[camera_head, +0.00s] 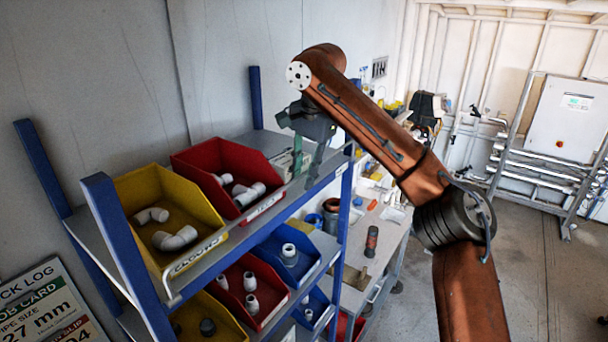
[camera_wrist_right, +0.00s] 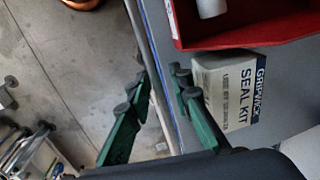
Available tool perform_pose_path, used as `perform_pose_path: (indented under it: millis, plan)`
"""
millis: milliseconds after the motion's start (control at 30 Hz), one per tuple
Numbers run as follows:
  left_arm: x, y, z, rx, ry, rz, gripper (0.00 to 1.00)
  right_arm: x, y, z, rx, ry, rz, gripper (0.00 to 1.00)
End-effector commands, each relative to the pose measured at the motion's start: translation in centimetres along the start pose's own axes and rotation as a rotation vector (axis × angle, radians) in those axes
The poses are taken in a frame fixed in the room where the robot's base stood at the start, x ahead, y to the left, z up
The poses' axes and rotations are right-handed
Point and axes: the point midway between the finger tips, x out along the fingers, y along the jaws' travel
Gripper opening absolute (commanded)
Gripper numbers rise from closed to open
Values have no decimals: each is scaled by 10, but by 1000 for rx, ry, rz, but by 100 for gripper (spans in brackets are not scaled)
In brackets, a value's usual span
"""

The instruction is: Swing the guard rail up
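The guard rail (camera_head: 172,298) is a thin grey bar along the front of the upper shelf, low in front of the bins. In the right wrist view the rail (camera_wrist_right: 137,30) runs down the picture beside the blue shelf edge. My right gripper (camera_head: 308,160) is at the far end of the upper shelf, pointing down. In the wrist view its green fingers (camera_wrist_right: 163,95) are apart, one on each side of the rail line. I cannot tell whether either finger touches it. The head view partly hides the fingertips. My left gripper is not in view.
A yellow bin (camera_head: 150,190) and a red bin (camera_head: 207,158) with white fittings stand on the upper shelf. A seal kit box (camera_wrist_right: 228,88) is beside the right fingers. More bins fill the lower shelf. A workbench (camera_head: 390,238) stands beyond the rack; open floor lies right.

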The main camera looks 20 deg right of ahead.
Motion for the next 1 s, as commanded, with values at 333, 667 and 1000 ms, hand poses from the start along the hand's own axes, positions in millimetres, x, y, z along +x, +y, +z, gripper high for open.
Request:
perform_pose_path:
  millis: [333, 667, 1000]
  plan:
    - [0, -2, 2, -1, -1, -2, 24, -4, 0, 0, 1, 2, -5, 24]
    - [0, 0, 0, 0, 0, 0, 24, -45, -1, 1, 2, 4, -6, 24]
    - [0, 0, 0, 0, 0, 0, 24, -74, 0, 1, 1, 2, -3, 24]
